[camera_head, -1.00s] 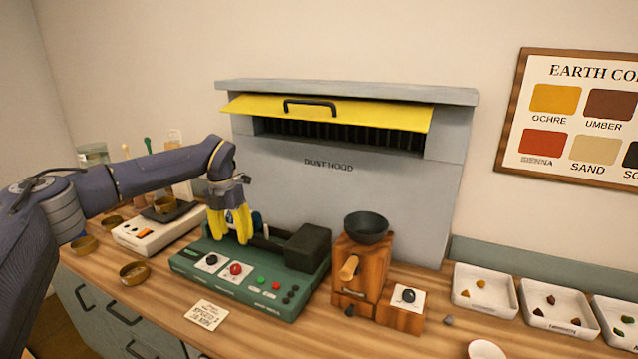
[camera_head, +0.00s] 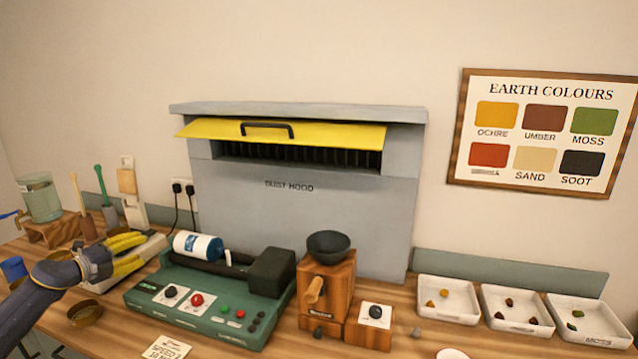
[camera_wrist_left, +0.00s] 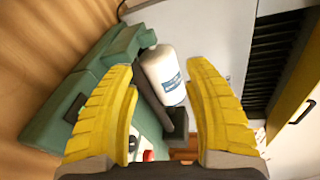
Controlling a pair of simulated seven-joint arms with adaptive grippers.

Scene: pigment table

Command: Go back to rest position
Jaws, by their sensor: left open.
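My left gripper (camera_head: 124,256) is at the left of the head view, with its yellow fingers in front of the white scale (camera_head: 150,246). It is open and empty. In the left wrist view its two yellow fingers (camera_wrist_left: 165,85) stand apart, with a white jar with a blue label (camera_wrist_left: 165,75) seen beyond them. In the head view that jar (camera_head: 198,246) lies on its side on the green roller machine (camera_head: 200,309), apart from the gripper. My right gripper does not show.
A wooden grinder (camera_head: 325,290) with a dark bowl (camera_head: 328,246) stands right of the machine. The grey dust hood (camera_head: 300,215) is behind. White trays (camera_head: 448,312) with coloured lumps are at the right. A brass dish (camera_head: 85,313) and glass jar (camera_head: 42,202) are at the left.

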